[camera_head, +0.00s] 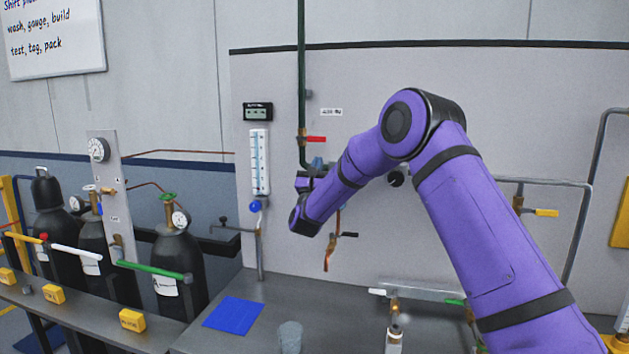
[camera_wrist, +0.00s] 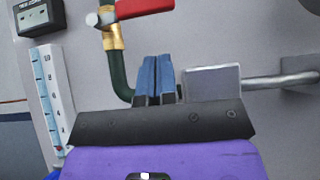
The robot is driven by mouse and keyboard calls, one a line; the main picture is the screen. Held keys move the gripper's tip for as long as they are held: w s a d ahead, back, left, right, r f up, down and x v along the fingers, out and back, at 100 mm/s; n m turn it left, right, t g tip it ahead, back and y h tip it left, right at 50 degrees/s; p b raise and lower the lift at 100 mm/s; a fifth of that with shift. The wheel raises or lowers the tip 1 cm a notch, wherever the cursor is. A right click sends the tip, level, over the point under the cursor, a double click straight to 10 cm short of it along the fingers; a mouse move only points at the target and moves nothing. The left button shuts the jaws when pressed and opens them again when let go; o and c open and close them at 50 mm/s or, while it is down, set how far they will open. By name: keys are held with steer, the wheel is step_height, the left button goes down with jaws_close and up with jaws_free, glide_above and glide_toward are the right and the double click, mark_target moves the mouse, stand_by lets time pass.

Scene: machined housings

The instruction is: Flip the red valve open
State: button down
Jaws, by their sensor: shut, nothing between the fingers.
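The red valve handle (camera_head: 316,139) sticks out to the right from a brass valve body (camera_head: 302,138) on a vertical green pipe (camera_head: 301,80) against the grey wall panel. The handle lies roughly level, across the pipe. In the wrist view the red handle (camera_wrist: 145,7) is at the top edge, partly cut off, above the brass body (camera_wrist: 113,35). My gripper (camera_wrist: 157,75) has its blue fingers together with nothing between them. It is below the handle and apart from it in the picture. In the head view its blue fingertips (camera_head: 318,162) show just below the handle, partly hidden by my wrist.
A level gauge (camera_head: 259,162) and a small black display (camera_head: 257,111) are left of the pipe. A grey block (camera_wrist: 212,82) with a metal pipe is right of my fingers. A blue mat (camera_head: 233,314) lies on the bench.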

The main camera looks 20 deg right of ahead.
steer(key=shift+s+r, duration=0.1)
steer(key=shift+r, duration=1.8)
steer(key=shift+s+d+r+n+t+y, duration=0.1)
steer(key=shift+r+n+t+y, duration=0.2)
steer(key=shift+n+y, duration=0.45)
steer(key=shift+d+r+n+t+y, duration=0.15)
steer(key=shift+n+t+y, duration=0.25)
steer(key=shift+n+y, duration=0.35)
steer(key=n+y, duration=0.1)
steer(key=n, duration=0.1)
steer(key=r+n+y, duration=0.1)
steer(key=n+y, duration=0.1)
steer(key=n+t+y, duration=0.1)
steer(key=n+y, duration=0.1)
steer(key=shift+s+d+r, duration=0.1)
steer(key=shift+r, duration=0.25)
step_height(320, 180, up, 7)
steer(key=n+g+y, duration=0.8)
steer(key=n+y, duration=0.2)
steer(key=n, duration=0.7)
glide_above(320, 139)
steer(key=a, duration=0.3)
steer(key=shift+w+a+r, duration=0.35)
steer(key=shift+w+a, duration=0.1)
